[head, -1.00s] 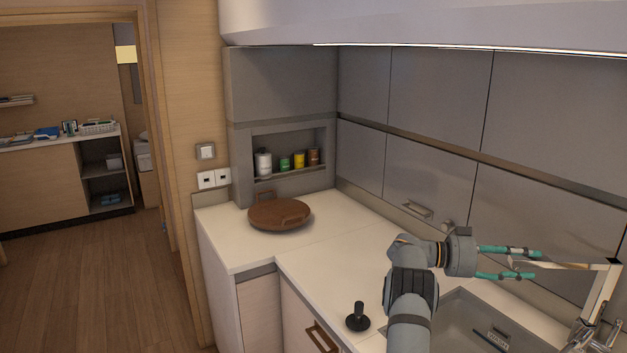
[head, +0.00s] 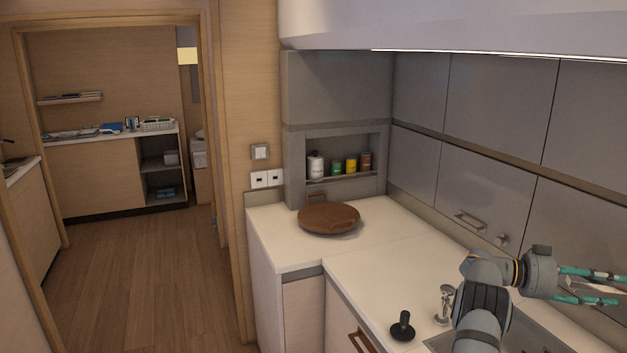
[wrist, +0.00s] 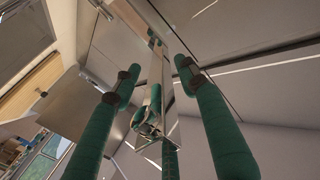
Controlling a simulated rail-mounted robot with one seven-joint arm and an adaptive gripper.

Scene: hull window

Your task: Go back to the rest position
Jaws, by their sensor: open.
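My gripper (head: 612,287) is at the right edge of the head view, above the sink side of the counter. Its green fingers point right and stand apart. In the wrist view, the open fingers (wrist: 156,72) reach up into the picture from both sides, with nothing clasped between them. A shiny metal tap-like part (wrist: 152,110) shows beyond the gap; I cannot tell its distance. My arm is bent and raised over the counter.
The white counter (head: 385,262) carries a round brown wooden board (head: 328,218) and a black knobbed object (head: 403,327). A small metal fitting (head: 443,303) stands beside my arm. Grey cabinets (head: 485,185) line the wall behind. Open wooden floor (head: 150,285) lies to the left.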

